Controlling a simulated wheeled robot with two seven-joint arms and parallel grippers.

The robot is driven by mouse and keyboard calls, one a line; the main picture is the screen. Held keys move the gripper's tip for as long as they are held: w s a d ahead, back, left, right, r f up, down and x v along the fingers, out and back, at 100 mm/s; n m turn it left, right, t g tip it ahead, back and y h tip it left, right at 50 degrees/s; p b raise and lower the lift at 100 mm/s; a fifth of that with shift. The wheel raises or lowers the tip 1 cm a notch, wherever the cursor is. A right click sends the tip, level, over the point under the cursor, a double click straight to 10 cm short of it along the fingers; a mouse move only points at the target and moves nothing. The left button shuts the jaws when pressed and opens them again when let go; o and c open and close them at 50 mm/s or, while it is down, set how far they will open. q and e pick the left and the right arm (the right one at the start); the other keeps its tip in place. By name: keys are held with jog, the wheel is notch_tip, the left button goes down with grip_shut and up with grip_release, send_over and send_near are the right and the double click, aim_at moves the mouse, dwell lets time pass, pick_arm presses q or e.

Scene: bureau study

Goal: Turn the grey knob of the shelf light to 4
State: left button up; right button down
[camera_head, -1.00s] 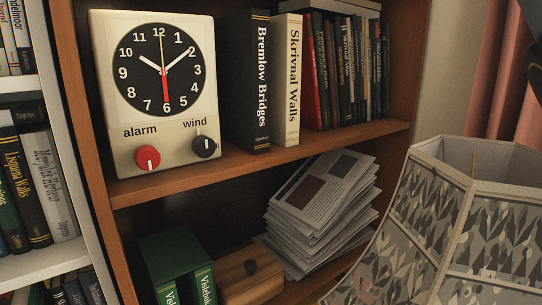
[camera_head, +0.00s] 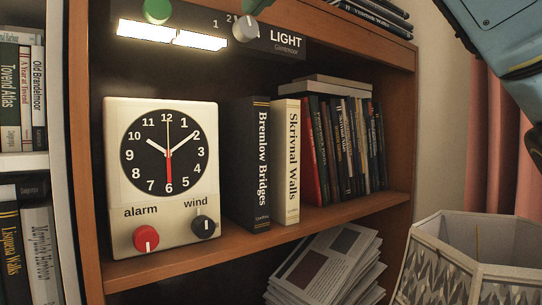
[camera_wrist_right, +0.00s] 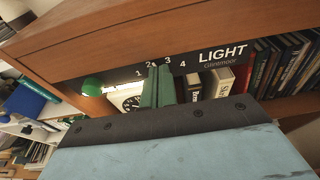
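The grey knob (camera_head: 245,28) sits on the dark shelf light panel (camera_head: 290,44) at the top of the head view. A light mark on it seems to point up-left, near the 2; the exact setting is hard to read. In the right wrist view the panel (camera_wrist_right: 195,88) shows the numbers 1 to 4, and the grey knob is hidden behind my fingers. My right gripper (camera_wrist_right: 160,85) has green fingers close together, with nothing seen between them. My left gripper is out of view.
A green knob (camera_head: 158,10) and lit strips (camera_head: 172,34) are left of the grey knob. Below stand a clock (camera_head: 118,180) with red and dark knobs, and several books (camera_head: 287,165). A lampshade (camera_head: 470,250) stands at the lower right. The shelf's front edge (camera_head: 340,22) is close by.

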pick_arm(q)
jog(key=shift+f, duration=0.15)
pick_arm(e)
jog(key=shift+w+d+f, duration=0.25)
jog(key=shift+d, duration=0.05)
dwell(0.4)
pick_arm(q)
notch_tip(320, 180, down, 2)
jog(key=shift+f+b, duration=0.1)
jog(key=shift+b, duration=1.1)
pick_arm(e)
jog(key=v, duration=0.6)
jog(key=shift+d+f, duration=0.2)
jog(key=shift+f, duration=0.05)
